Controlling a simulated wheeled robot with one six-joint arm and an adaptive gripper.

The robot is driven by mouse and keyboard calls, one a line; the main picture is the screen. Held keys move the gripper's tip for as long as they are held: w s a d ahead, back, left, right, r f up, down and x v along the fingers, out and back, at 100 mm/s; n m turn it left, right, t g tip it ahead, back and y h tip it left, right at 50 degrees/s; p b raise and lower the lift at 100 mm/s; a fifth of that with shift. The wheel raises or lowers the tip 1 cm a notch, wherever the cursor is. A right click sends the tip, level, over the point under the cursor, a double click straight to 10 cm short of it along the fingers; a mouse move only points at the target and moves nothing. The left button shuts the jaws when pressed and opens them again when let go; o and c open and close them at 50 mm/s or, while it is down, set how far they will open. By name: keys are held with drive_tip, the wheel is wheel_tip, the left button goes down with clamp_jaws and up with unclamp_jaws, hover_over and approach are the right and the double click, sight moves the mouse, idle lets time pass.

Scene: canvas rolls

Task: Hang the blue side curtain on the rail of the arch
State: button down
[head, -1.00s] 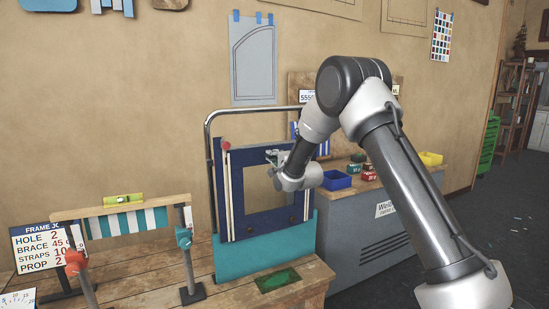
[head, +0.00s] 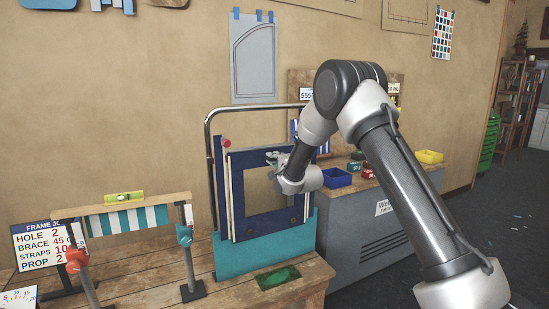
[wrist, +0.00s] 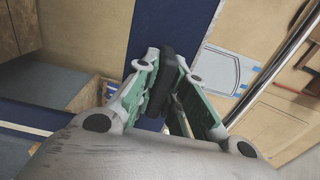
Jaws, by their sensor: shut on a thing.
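The blue side curtain (head: 238,197) is a dark navy panel with a rectangular opening. It is upright at the chrome arch (head: 209,140), above a teal panel (head: 262,250). A pale rail end with a red tip (head: 225,143) shows at its upper left. My gripper (head: 273,158) is at the curtain's upper edge, shut. In the wrist view my gripper (wrist: 172,90) has its green fingers closed around a thick black piece (wrist: 167,72) against the navy strip (wrist: 160,28). Whether the curtain's top touches the rail cannot be told.
A wooden bench (head: 150,288) carries a stand with a striped strip (head: 128,219) and a level (head: 124,197). A frame-job sign (head: 38,247) stands at the left. A grey cabinet (head: 362,235) with a blue bin (head: 337,178) is at the right, close behind my arm.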

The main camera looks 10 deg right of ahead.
drive_tip(key=shift+f, duration=0.6)
drive_tip(key=c, duration=1.4)
unclamp_jaws()
drive_tip(key=shift+f, duration=0.1)
drive_tip(key=v, duration=1.2)
